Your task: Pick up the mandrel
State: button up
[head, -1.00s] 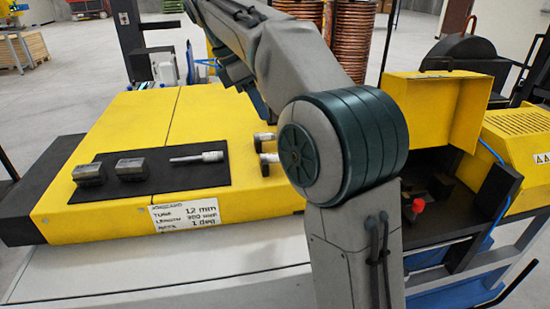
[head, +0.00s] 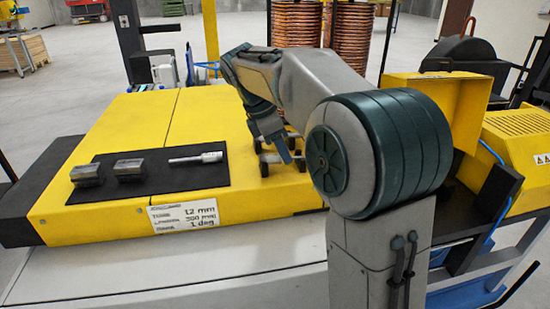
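The mandrel (head: 195,158), a slim silver rod with a thicker end at right, lies on a black mat (head: 165,187) on the yellow machine top. I take this rod to be the mandrel. My gripper (head: 287,155) is at the lower end of my bent arm, to the right of the mat, in front of or over the small rollers (head: 266,164). It is apart from the mandrel. The fingers are small and partly merge with the wrist and rollers, so their opening does not show clearly.
Two grey metal blocks (head: 88,175) (head: 130,169) lie on the mat left of the mandrel. Copper coils (head: 296,35) stand behind. A yellow cover (head: 445,92) stands at right.

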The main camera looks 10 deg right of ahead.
jog(key=shift+d+f, duration=0.15)
jog(key=shift+f, duration=0.3)
grip_shut()
jog(key=shift+r, duration=0.15)
